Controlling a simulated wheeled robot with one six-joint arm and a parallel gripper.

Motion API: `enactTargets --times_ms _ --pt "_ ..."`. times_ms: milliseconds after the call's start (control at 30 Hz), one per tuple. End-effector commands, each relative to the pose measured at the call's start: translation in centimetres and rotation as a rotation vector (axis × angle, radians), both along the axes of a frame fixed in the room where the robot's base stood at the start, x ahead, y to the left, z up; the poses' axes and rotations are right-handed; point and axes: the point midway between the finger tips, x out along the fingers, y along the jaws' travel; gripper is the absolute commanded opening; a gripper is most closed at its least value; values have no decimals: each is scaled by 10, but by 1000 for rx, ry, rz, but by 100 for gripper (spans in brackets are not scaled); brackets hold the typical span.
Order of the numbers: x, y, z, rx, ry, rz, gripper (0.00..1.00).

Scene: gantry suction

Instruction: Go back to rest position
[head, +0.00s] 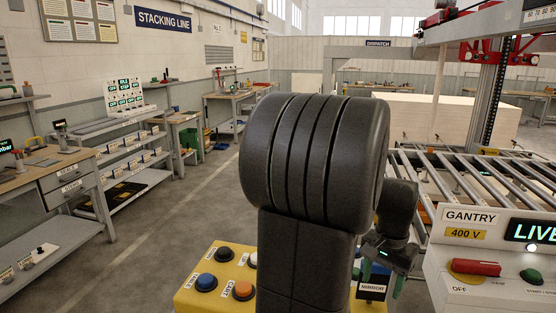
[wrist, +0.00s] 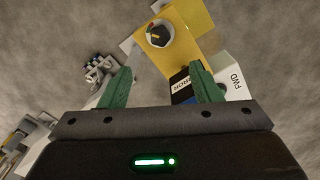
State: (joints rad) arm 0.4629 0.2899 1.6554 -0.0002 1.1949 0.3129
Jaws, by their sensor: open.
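My gripper (head: 382,278) hangs at the lower right of the head view, partly behind my dark arm. Its two green fingers also show in the wrist view (wrist: 162,82), spread apart with nothing held between them. In the wrist view a yellow panel with a dark rotary knob (wrist: 158,34) lies beyond the fingertips. A dark label plate (wrist: 181,82) shows close to the right finger. I cannot tell whether the finger touches it. My arm hides the middle of the head view.
A yellow control box with a blue button (head: 206,282) and an orange button (head: 243,290) stands just ahead. The gantry cabinet (head: 470,265) with a red handle (head: 475,267) is at right, beside a roller conveyor (head: 465,180). Workbenches line the left wall; the floor aisle (head: 165,235) is clear.

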Motion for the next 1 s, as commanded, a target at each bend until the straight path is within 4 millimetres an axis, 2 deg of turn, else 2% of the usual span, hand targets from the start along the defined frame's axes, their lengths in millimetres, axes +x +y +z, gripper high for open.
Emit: enactTargets --times_ms 100,367,800,1000 --pt "-1 0 -21 3 4 1 57" --pt "0 0 -45 1 3 2 57" --pt "0 0 -47 0 0 4 57" --pt "-2 8 -43 -12 -8 31 57"
